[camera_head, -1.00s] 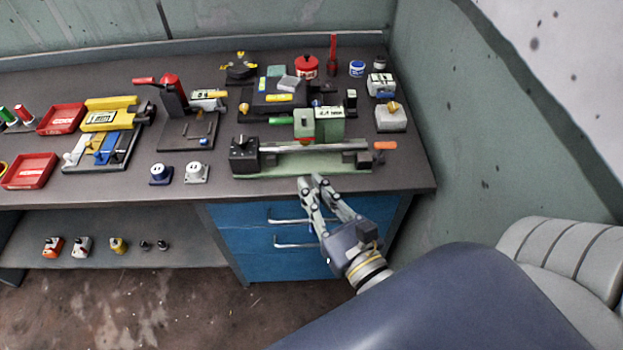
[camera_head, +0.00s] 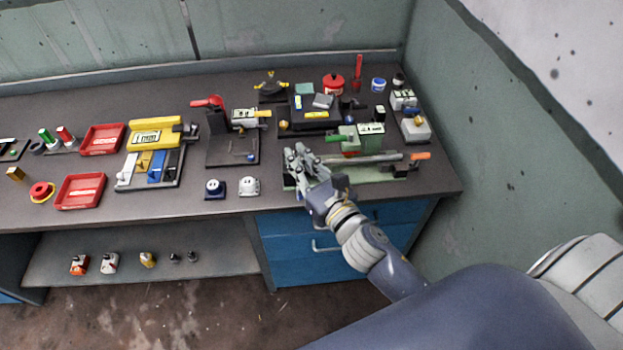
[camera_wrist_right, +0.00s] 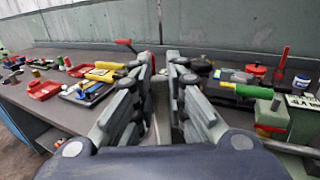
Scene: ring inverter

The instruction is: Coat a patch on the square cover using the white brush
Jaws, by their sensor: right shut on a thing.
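My right gripper (camera_head: 292,152) is over the front right of the bench, at the left end of the green lathe-like machine. It also shows in the wrist view (camera_wrist_right: 160,58), with its fingers drawn close together. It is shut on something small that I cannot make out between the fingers. I cannot pick out a white brush for sure. My left gripper is out of view.
The green machine (camera_head: 400,172) has a long bar and an orange handle. A red pot (camera_head: 333,84) and a blue-white jar (camera_head: 378,84) stand behind. Red trays (camera_head: 80,191) are left.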

